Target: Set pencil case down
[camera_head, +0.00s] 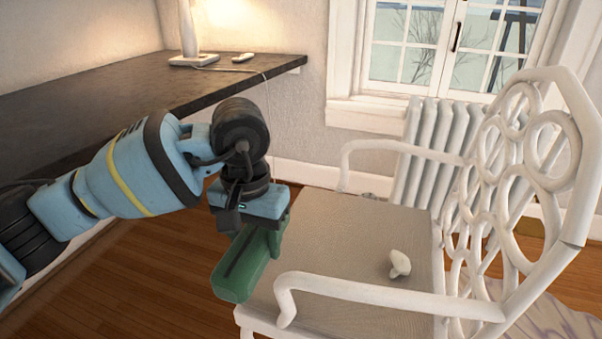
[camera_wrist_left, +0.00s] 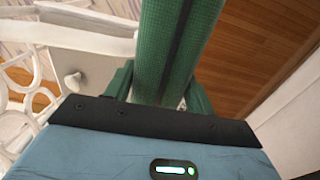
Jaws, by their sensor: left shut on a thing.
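The pencil case (camera_head: 241,268) is green with a dark zip strip along it. My left gripper (camera_head: 262,222) is shut on it and holds it at the left front edge of the white chair's seat (camera_head: 345,235). I cannot tell whether the case touches the seat. In the left wrist view the pencil case (camera_wrist_left: 176,45) runs up between the fingers (camera_wrist_left: 160,88), with wooden floor showing to its right. The fingertips are largely hidden by the case and the gripper body. My right gripper is in neither view.
A small white mushroom-shaped object (camera_head: 400,264) is on the seat's right part. White armrests (camera_head: 390,303) border the seat. A dark desk (camera_head: 110,95) with a lamp (camera_head: 190,35) stands behind my left arm. A radiator (camera_head: 432,140) is below the window. Much of the seat is clear.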

